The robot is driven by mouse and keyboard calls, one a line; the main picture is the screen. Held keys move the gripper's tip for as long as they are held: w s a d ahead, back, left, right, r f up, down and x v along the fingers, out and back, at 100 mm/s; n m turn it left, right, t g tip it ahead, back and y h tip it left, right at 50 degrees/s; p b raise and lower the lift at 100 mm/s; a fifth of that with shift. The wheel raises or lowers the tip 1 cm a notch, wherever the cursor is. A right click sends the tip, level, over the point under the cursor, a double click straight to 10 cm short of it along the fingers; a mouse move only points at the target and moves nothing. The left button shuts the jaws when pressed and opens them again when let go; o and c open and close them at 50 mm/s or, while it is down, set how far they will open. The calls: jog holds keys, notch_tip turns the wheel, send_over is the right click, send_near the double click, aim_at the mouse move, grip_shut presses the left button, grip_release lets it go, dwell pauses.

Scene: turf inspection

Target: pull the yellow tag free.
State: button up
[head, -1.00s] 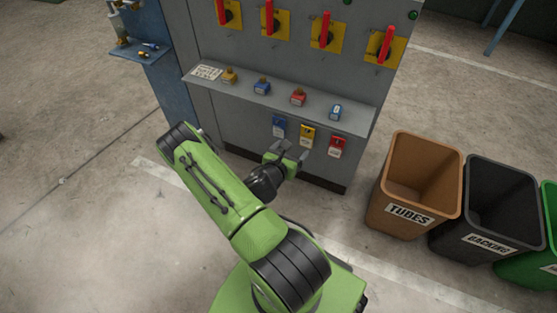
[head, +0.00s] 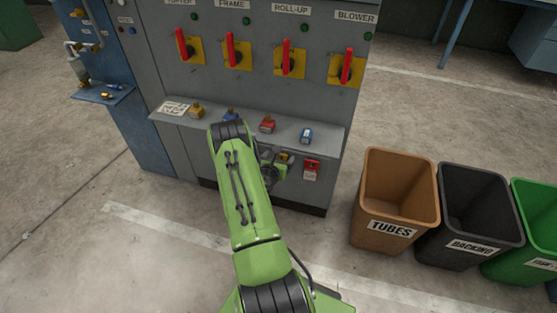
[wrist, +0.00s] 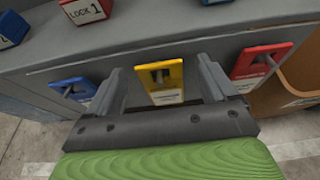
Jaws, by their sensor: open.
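The yellow tag (wrist: 160,80) hangs on the grey cabinet front below the shelf. In the wrist view it lies between the two open fingers of my gripper (wrist: 165,88), with a gap on both sides. In the head view only the top of the yellow tag (head: 285,157) shows, as my gripper (head: 279,165) and arm cover part of it. A blue tag (wrist: 74,90) hangs to its left and a red tag (wrist: 262,62) to its right. The red tag also shows in the head view (head: 311,169), while the blue one is hidden behind my arm there.
The grey shelf (head: 335,150) above the tags carries several coloured padlocks, including a red one (head: 267,124) and a blue one (head: 306,136). Red-handled switches (head: 288,57) sit higher up. A brown TUBES bin (head: 392,228) and a black BACKING bin (head: 477,246) stand at the right.

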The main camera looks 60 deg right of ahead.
jog(key=c, duration=1.1)
jog(key=shift+r+p, duration=0.5)
jog(key=shift+r, duration=0.05)
jog(key=shift+c, duration=0.2)
jog(key=shift+s+a+b, duration=0.15)
jog(key=shift+a+b, duration=0.45)
jog(key=shift+a, duration=0.35)
jog(key=shift+s+a+b, duration=0.15)
jog(key=shift+a+b, duration=0.4)
jog(key=shift+a, duration=0.4)
jog(key=shift+s+a+b, duration=0.2)
jog(key=shift+a+b, duration=0.45)
jog(key=shift+a, duration=0.6)
jog(key=shift+s+a+b, duration=0.2)
jog(key=shift+a+b, duration=0.4)
jog(key=shift+a, duration=0.6)
